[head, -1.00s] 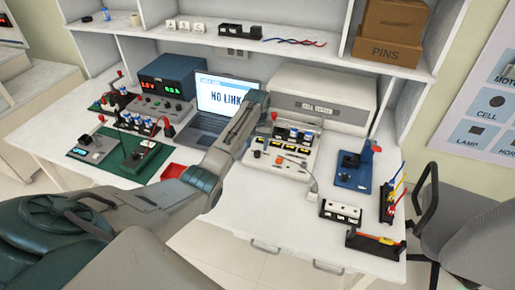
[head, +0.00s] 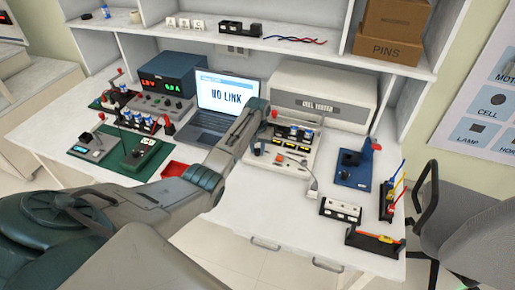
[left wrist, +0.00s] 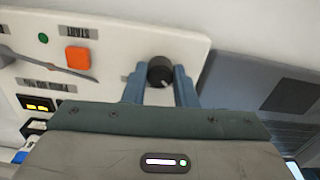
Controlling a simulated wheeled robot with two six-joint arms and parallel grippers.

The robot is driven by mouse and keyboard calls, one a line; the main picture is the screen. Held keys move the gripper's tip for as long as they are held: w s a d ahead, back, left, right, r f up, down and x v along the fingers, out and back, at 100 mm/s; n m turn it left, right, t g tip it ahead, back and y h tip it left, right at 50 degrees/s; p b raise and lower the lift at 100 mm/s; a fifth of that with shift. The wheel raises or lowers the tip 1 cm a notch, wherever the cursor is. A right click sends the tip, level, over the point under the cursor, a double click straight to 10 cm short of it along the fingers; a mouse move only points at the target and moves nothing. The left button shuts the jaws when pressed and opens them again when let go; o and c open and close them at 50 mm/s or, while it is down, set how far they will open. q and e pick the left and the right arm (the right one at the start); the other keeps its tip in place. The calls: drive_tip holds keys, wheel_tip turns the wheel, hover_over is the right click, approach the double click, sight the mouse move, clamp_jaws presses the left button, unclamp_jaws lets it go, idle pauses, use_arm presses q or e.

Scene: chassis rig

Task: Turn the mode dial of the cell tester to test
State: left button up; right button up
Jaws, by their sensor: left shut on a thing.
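The cell tester is a white-cream unit with a large box (head: 320,98) at the back of the bench and a flat panel (head: 262,168) in front. In the left wrist view, its panel (left wrist: 120,45) carries a dark round mode dial (left wrist: 160,72) with a small pale mark at its lower right. My left gripper (left wrist: 160,80) is shut on the dial, one blue finger on each side. An orange START button (left wrist: 77,57) and a green lamp (left wrist: 43,38) are beside it. My right gripper is not in view.
A laptop (head: 228,95) reading NO LINK stands left of the tester. A blue fixture (head: 353,168), a black-and-white holder (head: 341,210) and tool racks are to the right. A red tray (head: 173,169) and a green board (head: 135,158) are left.

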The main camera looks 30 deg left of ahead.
use_arm(q)
drive_tip(key=shift+r+m+p, duration=0.15)
drive_tip(key=shift+m+p, duration=0.4)
drive_tip(key=shift+m, duration=0.05)
drive_tip(key=shift+m+p, duration=0.65)
drive_tip(key=shift+m, duration=0.55)
drive_tip(key=m+p, duration=0.1)
drive_tip(key=m, duration=0.2)
drive_tip(key=shift+m+p, duration=0.35)
drive_tip(key=shift+m, duration=1.15)
drive_tip(key=o, duration=1)
